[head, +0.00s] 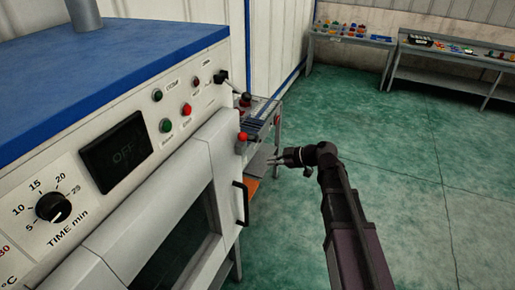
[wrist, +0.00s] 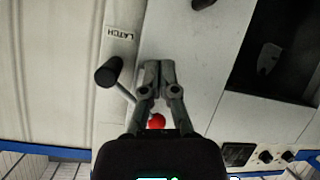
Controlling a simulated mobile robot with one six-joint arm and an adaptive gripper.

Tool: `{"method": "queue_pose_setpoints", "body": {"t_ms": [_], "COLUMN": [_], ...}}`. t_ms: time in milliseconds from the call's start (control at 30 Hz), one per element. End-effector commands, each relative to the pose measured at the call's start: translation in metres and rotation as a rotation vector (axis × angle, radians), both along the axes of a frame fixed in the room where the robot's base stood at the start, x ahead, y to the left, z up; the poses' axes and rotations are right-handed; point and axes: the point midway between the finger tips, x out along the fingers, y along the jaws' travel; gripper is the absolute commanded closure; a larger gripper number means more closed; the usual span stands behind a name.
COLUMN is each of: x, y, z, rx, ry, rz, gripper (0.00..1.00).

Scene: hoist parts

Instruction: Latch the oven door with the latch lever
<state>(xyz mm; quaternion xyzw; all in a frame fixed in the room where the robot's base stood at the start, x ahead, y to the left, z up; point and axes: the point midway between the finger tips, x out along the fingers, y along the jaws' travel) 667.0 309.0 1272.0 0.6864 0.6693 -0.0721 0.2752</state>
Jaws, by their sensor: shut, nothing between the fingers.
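The white oven door (head: 180,235), with a dark window and a black handle (head: 240,203), looks closed or nearly so; I cannot tell whether it is flush. A red ball (wrist: 156,121) shows between my gripper's finger links; a red knob also shows near the door's upper right corner in the head view (head: 242,136). My gripper (wrist: 160,66) is shut and empty, right of the black grip and apart from it. In the head view my gripper (head: 281,158) is right of the oven.
The oven's control panel (head: 190,84) has buttons, a dial and a dark display. A small grey side table (head: 262,110) stands behind the latch area. Workbenches (head: 350,38) with small parts stand along the far wall. The green floor to the right is clear.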

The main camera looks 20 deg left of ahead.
Motion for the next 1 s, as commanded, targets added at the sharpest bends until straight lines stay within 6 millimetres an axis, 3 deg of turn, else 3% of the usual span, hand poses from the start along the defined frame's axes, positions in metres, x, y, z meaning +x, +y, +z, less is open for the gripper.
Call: {"method": "queue_pose_setpoints", "body": {"t_ms": [33,100,500,800,1000], "x": [-0.007,-0.013,-0.053,-0.091,-0.115], "y": [-0.013,-0.031,-0.140,-0.229,-0.277], "z": [-0.021,-0.041,-0.143,-0.204,-0.229], "rx": [-0.039,-0.098,-0.408,-0.584,-0.646], "ry": [0.058,0.147,0.612,0.879,0.984], "rz": [-0.036,-0.094,-0.562,-1.053,-1.368], "gripper": [1.00,1.00,1.00,1.00,1.00]}}
